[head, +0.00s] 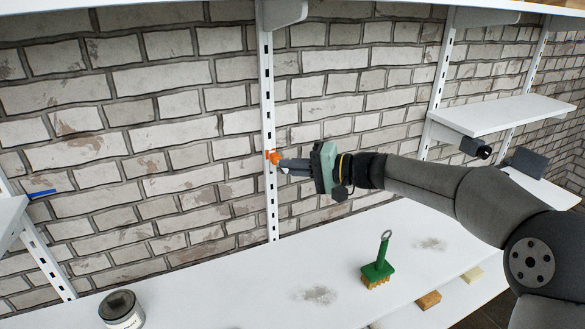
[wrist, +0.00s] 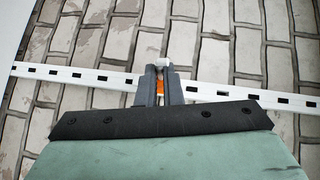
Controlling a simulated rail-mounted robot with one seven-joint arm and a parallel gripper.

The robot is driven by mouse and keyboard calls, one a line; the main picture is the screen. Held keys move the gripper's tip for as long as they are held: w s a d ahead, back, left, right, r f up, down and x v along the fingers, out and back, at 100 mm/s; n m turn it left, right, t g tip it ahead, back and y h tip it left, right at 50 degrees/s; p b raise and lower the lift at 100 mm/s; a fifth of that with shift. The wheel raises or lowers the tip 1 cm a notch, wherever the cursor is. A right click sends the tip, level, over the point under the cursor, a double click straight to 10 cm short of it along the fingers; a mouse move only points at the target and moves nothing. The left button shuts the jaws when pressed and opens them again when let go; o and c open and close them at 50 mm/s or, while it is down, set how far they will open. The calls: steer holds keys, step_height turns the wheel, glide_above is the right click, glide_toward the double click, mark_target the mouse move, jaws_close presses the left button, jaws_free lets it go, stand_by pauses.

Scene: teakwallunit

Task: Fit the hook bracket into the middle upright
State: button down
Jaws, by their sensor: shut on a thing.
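The orange hook bracket (head: 274,157) is at the slotted white middle upright (head: 268,110) in the head view. My gripper (head: 284,162) is shut on the bracket from the right. In the wrist view my gripper (wrist: 161,82) points at the upright (wrist: 100,77), which crosses the picture sideways. A piece of the orange bracket (wrist: 161,88) shows between the fingers, with a pale rounded end just beyond the fingertips. The bracket overlaps the upright in both views. I cannot tell whether it sits in a slot, as the contact is hidden.
Below lies a white shelf (head: 215,285) with a green brush (head: 377,268) and a paint can (head: 121,310). Wooden blocks (head: 429,300) lie lower right. Another upright (head: 437,90) carries a white shelf (head: 510,113) at right. A blue item (head: 42,193) is at far left.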

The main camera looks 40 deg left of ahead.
steer(key=shift+w+a, duration=0.15)
steer(key=shift+a, duration=0.1)
stand_by(0.7)
steer(key=c, duration=1.5)
jaws_free()
steer(key=shift+a, duration=0.1)
steer(key=b+v, duration=0.2)
steer(key=v, duration=1.5)
steer(key=shift+d+r+b, duration=0.15)
steer(key=shift+d+b, duration=0.05)
steer(key=shift+b, duration=0.1)
steer(key=shift+w, duration=0.1)
